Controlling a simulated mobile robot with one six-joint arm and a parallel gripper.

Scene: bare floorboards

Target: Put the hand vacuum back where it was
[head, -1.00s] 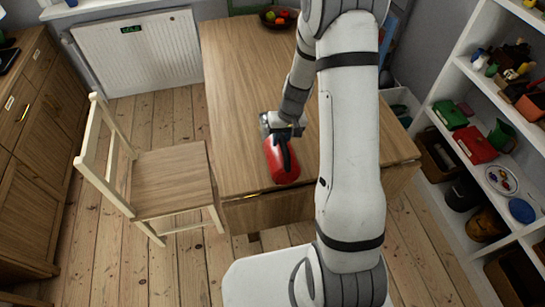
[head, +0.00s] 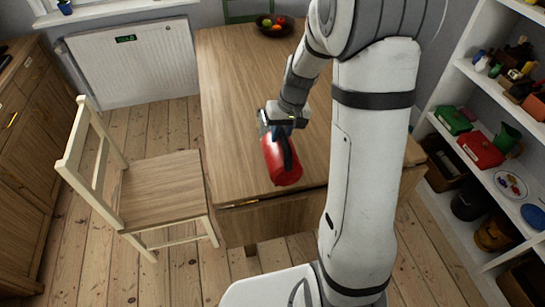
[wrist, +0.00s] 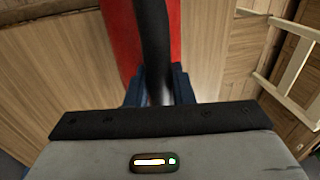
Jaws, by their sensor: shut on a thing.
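The red hand vacuum (head: 281,163) with a black handle is at the near left part of the wooden table (head: 240,80), in the head view. My gripper (head: 281,127) is shut on its handle. In the wrist view the red body and black handle (wrist: 153,40) run up from between my gripper's fingers (wrist: 158,88). The vacuum appears over the tabletop near the front edge. I cannot tell whether it touches the table.
A wooden chair (head: 165,190) stands left of the table. A fruit bowl (head: 270,25) is at the table's far end. White shelves (head: 470,135) with several items stand at the right. A wooden cabinet (head: 35,140) is at the left. The table's middle is clear.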

